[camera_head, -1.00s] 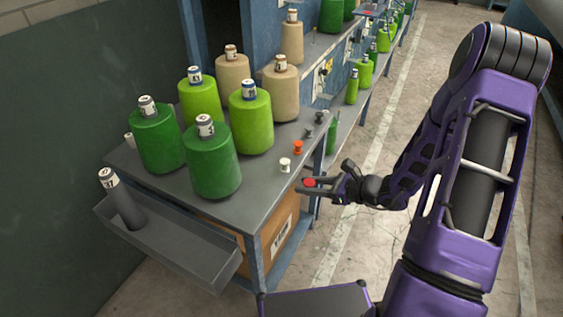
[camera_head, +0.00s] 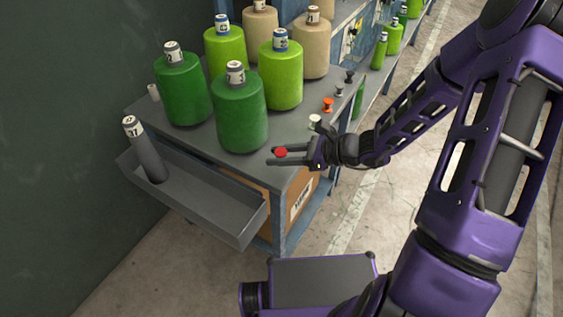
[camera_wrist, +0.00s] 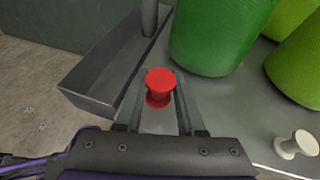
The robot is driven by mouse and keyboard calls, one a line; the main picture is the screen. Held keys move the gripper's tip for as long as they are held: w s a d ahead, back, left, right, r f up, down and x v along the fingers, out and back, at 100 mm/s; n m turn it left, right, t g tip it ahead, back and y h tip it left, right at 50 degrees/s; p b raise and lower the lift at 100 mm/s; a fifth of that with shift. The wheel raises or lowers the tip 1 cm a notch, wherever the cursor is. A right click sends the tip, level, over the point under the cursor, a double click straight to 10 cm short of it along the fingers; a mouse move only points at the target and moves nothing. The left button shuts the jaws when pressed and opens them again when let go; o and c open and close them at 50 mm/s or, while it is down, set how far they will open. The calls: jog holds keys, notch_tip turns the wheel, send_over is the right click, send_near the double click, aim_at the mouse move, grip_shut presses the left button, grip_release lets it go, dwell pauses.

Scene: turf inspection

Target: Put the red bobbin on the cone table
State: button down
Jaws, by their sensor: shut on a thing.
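The red bobbin (camera_head: 281,152) is held between the fingertips of my gripper (camera_head: 285,156), which is shut on it. It also shows upright between the fingers in the wrist view (camera_wrist: 160,86). The cone table (camera_head: 289,174) is a grey metal table with several green, lime and tan yarn cones on it. In the head view the gripper and bobbin are over the table's front right corner area. I cannot tell whether the bobbin touches the top.
A dark green cone (camera_head: 239,112) stands close behind the bobbin. A white bobbin (camera_head: 314,122) and an orange bobbin (camera_head: 327,104) stand along the right edge. A grey tray (camera_head: 225,216) with a grey tube (camera_head: 146,152) hangs at the front. Bare table top lies around the gripper.

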aim_at(280, 170)
jog(key=shift+f+b, duration=0.3)
jog(key=shift+f, duration=1.2)
jog(key=shift+f, duration=0.15)
jog(key=shift+f, duration=0.15)
jog(key=c, duration=0.5)
grip_release()
jog(key=shift+d+r, duration=0.25)
jog(key=shift+r, duration=0.15)
jog(key=p+v, duration=0.2)
jog(key=v, duration=0.9)
jog(key=shift+s+d, duration=0.1)
jog(key=shift+d, duration=0.15)
